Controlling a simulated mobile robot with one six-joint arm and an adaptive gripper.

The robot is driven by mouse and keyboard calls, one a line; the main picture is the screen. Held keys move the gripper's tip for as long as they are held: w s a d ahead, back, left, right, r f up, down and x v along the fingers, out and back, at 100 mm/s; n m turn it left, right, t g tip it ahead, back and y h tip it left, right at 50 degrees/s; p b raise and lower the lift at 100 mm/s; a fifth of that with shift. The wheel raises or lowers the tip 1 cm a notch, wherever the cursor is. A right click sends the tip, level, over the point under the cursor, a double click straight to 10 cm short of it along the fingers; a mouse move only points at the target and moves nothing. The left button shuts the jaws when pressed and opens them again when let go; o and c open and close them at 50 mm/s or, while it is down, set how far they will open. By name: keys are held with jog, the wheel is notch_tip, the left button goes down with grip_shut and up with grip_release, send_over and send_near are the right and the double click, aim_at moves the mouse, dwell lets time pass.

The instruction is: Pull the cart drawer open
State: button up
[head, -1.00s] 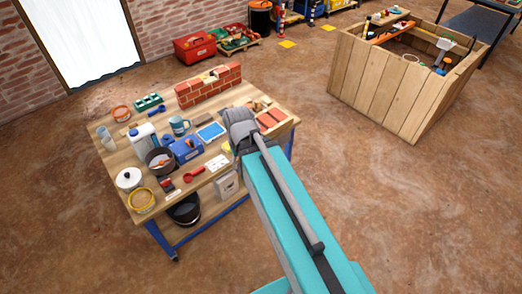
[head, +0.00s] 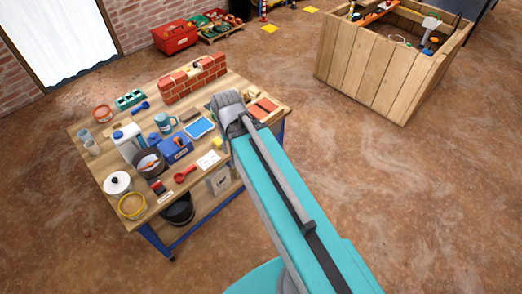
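A wooden-topped workbench with blue legs (head: 226,184) stands left of centre; a dark foot or caster shows at its near corner. It may be the cart, but I cannot make out a drawer front or handle on it. My teal arm reaches in from the lower right, and its grey end joint covers part of the bench's right side. My gripper's fingers do not show; they are hidden behind the arm or out of frame.
A black bucket (head: 178,209) is underneath. A wooden crate (head: 365,75) stands back right. Floor between is clear.

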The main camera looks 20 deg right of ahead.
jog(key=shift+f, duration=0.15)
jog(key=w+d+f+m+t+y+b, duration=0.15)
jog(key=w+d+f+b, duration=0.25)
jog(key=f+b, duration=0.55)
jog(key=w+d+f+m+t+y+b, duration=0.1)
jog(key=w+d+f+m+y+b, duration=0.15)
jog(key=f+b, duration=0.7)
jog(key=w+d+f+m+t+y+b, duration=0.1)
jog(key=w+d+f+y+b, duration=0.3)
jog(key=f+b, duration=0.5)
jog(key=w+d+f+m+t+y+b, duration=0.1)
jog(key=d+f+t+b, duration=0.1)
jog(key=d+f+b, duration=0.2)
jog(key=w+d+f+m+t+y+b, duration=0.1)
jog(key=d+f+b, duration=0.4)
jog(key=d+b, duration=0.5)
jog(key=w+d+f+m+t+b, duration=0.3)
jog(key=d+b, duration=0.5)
jog(key=b, duration=0.6)
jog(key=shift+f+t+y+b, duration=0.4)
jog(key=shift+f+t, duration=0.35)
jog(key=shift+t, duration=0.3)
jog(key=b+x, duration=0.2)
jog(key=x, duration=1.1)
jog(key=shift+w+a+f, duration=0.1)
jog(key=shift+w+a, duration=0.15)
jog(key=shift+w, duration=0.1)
